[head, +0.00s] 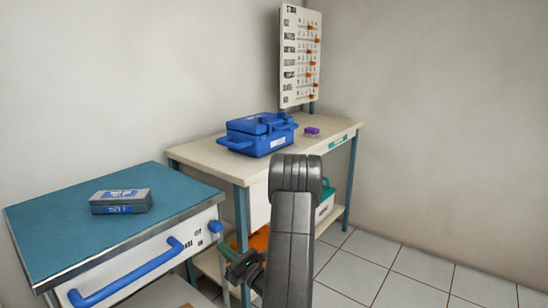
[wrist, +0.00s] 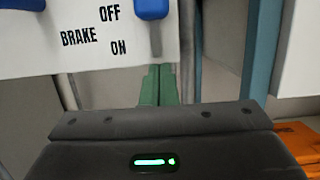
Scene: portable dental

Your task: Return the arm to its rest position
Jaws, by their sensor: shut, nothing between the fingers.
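My arm rises in the lower middle of the head view and bends over at its dark grey elbow. My gripper (head: 240,268) hangs low to the left of the arm, in front of the gap between the blue-topped cart (head: 60,215) and the workbench (head: 200,152). In the wrist view the two green fingers (wrist: 158,85) lie side by side, shut with nothing between them. They point towards the space below a white panel (wrist: 40,45) marked BRAKE OFF ON. The arm's lower links are partly hidden.
A grey box (head: 121,202) lies on the cart, which has a blue handle (head: 120,278) and brake knob. The bench bears a blue case (head: 256,135) and a small purple item (head: 312,131). An orange item (head: 258,240) sits below. Tiled floor (head: 390,268) is clear at right.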

